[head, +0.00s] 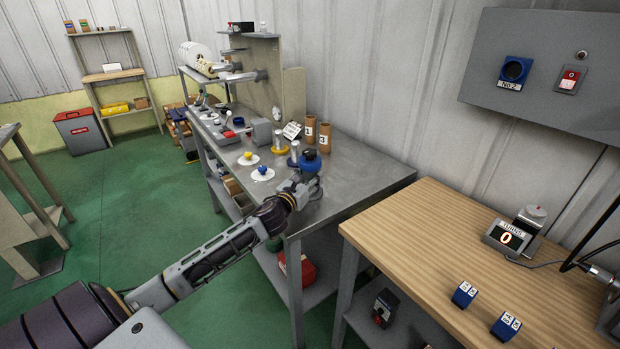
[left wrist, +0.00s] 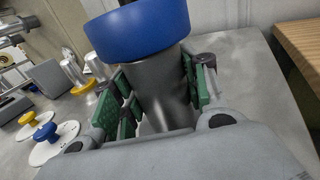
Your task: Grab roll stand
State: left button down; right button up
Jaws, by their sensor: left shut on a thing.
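The roll stand (left wrist: 155,75) is a dark grey post with a wide blue collar (left wrist: 137,34) near its top, in the left wrist view. In the head view its blue part (head: 310,160) shows near the front end of the steel bench. My left gripper (left wrist: 160,95) is shut on the grey post below the blue collar, with green pads on both sides. In the head view my left gripper (head: 304,188) reaches the stand from the lower left, and it hides the stand's lower part. My right gripper is not in view.
Beside the stand on the steel bench (head: 350,170) are a yellow-based post (head: 279,146), two cardboard tubes (head: 325,139) and white discs with yellow and blue knobs (head: 263,171). A wooden table (head: 430,235) with a counter reading 0 (head: 507,238) stands at right. The bench's right end is clear.

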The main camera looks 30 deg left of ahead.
aim_at(310, 151)
pick_arm(q)
notch_tip(310, 151, up, 2)
jog(key=shift+r+p, duration=0.1)
jog(key=shift+p, duration=0.2)
notch_tip(310, 151, up, 5)
jog(key=shift+r+p, duration=0.15)
jog(key=shift+p, duration=0.6)
jog(key=shift+r, duration=1.25)
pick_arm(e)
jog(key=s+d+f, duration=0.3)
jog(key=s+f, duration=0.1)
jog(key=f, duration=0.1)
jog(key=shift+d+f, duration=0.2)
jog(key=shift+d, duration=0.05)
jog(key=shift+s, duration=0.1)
pick_arm(q)
jog(key=shift+f, duration=0.1)
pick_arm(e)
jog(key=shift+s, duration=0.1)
